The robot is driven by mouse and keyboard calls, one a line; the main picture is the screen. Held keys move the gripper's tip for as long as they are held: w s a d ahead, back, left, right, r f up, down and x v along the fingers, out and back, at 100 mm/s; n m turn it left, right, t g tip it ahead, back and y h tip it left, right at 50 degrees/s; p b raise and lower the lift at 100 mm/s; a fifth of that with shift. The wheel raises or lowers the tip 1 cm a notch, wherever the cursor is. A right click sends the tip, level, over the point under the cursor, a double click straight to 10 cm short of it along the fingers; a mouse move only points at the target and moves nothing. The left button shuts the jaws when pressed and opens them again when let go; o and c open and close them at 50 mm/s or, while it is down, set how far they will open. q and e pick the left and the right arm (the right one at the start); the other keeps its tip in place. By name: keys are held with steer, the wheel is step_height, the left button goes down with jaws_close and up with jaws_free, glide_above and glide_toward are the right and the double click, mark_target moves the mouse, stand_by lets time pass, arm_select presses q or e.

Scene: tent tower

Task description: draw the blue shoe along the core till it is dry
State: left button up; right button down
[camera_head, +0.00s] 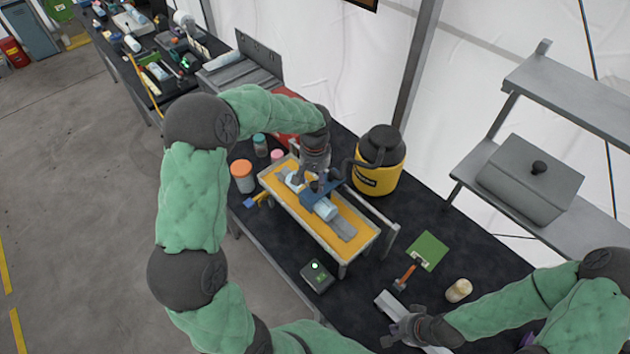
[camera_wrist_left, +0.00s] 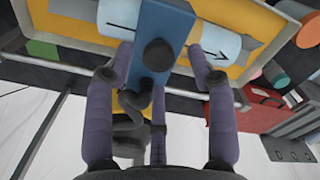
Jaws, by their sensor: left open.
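The blue shoe (camera_head: 318,190) is a blue block lying across the pale core in the yellow tray. In the left wrist view the shoe (camera_wrist_left: 165,25) carries a dark round knob (camera_wrist_left: 158,55). The core (camera_head: 326,209) is a light blue and white cylinder; in the left wrist view it (camera_wrist_left: 222,44) shows a black arrow on one side of the shoe. My left gripper (camera_wrist_left: 157,75) is open, its fingers spread around the shoe and knob; I cannot tell whether they touch. My right gripper (camera_head: 392,338) is low at the right by a grey bar; its finger state is unclear.
The yellow tray (camera_head: 357,218) stands in a raised frame on the dark bench. A yellow and black vacuum (camera_head: 378,172) with a hose stands close behind it. An orange-lidded jar (camera_head: 242,176), a green-lit box (camera_head: 317,276), a hammer (camera_head: 407,274) and a green pad (camera_head: 429,250) lie around.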

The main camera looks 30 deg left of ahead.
arm_select(q)
step_height(320, 180, up, 10)
steer(key=shift+r, duration=0.2)
steer(key=shift+f, duration=0.1)
stand_by(1.2)
steer(key=shift+f+p, duration=0.55)
steer(key=shift+f, duration=5.45)
jaws_close()
